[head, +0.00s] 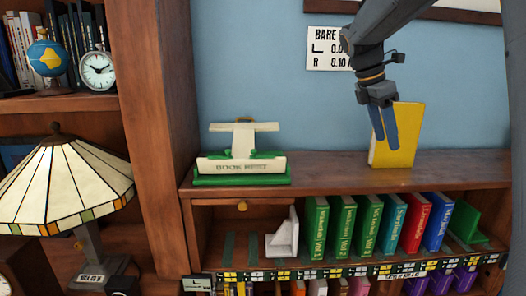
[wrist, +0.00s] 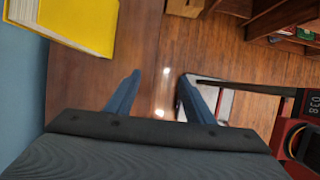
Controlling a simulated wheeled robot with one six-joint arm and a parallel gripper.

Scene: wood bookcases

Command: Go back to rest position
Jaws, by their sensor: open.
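My gripper (head: 384,128) is open and empty, with its blue fingers pointing down just left of and in front of a yellow book (head: 408,136). The yellow book stands upright on top of the low bookcase, near the blue wall. In the wrist view the two blue fingers (wrist: 158,95) are apart with only wooden surface and floor between them. The yellow book (wrist: 78,22) shows there at the upper left, outside the fingers. I cannot tell from the pictures whether a finger touches it.
A green and white book rest (head: 240,180) stands on the bookcase top (head: 330,172) at left. Below, a shelf holds a white bookend (head: 284,238), several coloured books (head: 340,222) and a green bookend (head: 468,222). A tall bookcase (head: 150,120) and lamp (head: 62,185) stand left.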

